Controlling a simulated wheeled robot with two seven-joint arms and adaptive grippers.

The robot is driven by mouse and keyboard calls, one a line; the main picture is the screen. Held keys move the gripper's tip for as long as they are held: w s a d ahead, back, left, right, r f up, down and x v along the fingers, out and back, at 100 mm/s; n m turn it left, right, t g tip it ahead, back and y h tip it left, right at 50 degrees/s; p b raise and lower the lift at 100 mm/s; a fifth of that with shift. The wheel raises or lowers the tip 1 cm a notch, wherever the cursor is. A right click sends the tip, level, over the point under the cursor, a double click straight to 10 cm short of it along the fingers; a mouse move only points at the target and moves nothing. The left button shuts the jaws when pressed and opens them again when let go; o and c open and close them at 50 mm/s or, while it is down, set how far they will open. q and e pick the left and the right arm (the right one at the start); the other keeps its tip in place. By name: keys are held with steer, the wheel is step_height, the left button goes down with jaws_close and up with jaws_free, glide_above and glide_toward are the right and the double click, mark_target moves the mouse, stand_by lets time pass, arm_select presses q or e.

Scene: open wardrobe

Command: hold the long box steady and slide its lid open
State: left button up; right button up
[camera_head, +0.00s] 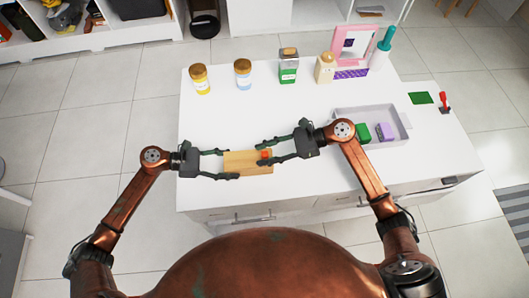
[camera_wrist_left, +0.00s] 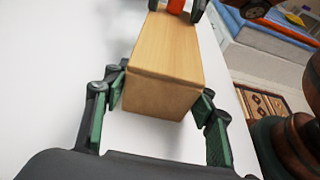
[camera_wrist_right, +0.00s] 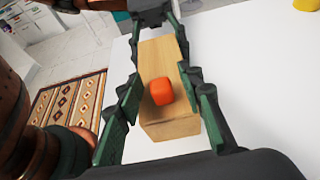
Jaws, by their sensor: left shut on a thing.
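A long light-wood box (camera_head: 241,160) lies near the front edge of the white counter, with an orange knob (camera_head: 264,154) on the right end of its lid. My left gripper (camera_head: 231,164) is shut on the box's left end, one finger on each side; the left wrist view shows this end of the box (camera_wrist_left: 165,75). My right gripper (camera_head: 259,152) is open around the right end, with the knob (camera_wrist_right: 161,91) between its fingers and a gap on both sides. The lid looks closed, its seam visible in the left wrist view.
A grey tray (camera_head: 398,118) with green and purple items is to the right. The counter behind the box is clear.

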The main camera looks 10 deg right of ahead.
steer(key=shift+c, duration=0.2)
jaws_close()
stand_by(0.6)
